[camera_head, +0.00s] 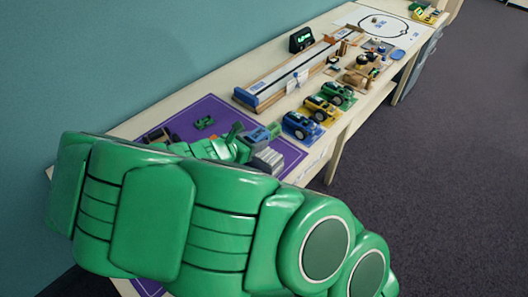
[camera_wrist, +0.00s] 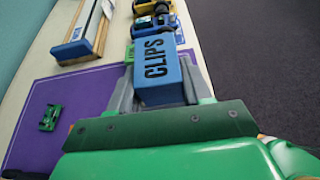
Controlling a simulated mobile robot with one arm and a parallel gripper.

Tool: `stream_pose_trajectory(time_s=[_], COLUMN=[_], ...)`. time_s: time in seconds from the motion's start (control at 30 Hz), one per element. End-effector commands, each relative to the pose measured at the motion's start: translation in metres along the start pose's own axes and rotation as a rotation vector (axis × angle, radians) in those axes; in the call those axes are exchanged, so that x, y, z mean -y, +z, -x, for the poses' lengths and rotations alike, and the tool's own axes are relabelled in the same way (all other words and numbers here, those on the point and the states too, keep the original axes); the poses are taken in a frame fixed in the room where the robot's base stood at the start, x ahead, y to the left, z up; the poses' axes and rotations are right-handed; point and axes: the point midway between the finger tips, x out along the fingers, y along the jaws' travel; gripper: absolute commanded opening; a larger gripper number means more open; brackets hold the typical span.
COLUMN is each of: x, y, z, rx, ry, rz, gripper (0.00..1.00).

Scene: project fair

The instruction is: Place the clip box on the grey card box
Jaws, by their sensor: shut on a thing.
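The clip box (camera_wrist: 163,72) is a blue box with "CLIPS" in dark letters on its upper face. My gripper (camera_wrist: 158,82) is shut on it, with a grey finger along each side. In the head view, the blue clip box (camera_head: 257,135) shows at the end of my green arm, over the right part of the purple mat. A ridged grey shape (camera_head: 268,160) shows beside it; I cannot tell whether it is a finger or the grey card box. I cannot make out the grey card box for sure in either view. My arm hides the near table.
Blue (camera_head: 300,126), yellow (camera_head: 321,108) and green (camera_head: 338,93) toy cars stand beyond in a row. A long wooden track (camera_head: 285,78) lies left of them.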

Motion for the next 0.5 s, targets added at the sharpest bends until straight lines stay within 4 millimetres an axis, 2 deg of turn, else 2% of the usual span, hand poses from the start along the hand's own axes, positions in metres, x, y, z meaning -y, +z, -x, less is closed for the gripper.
stream_pose_trajectory(time_s=[0.1, 0.27, 0.5], x=[-0.003, -0.006, -0.007], y=[0.010, 0.017, 0.011], z=[-0.015, -0.025, -0.032], rx=[0.003, 0.006, 0.006], ry=[-0.001, 0.001, 0.000], rz=[0.001, 0.006, 0.010], gripper=[0.18, 0.18, 0.18])
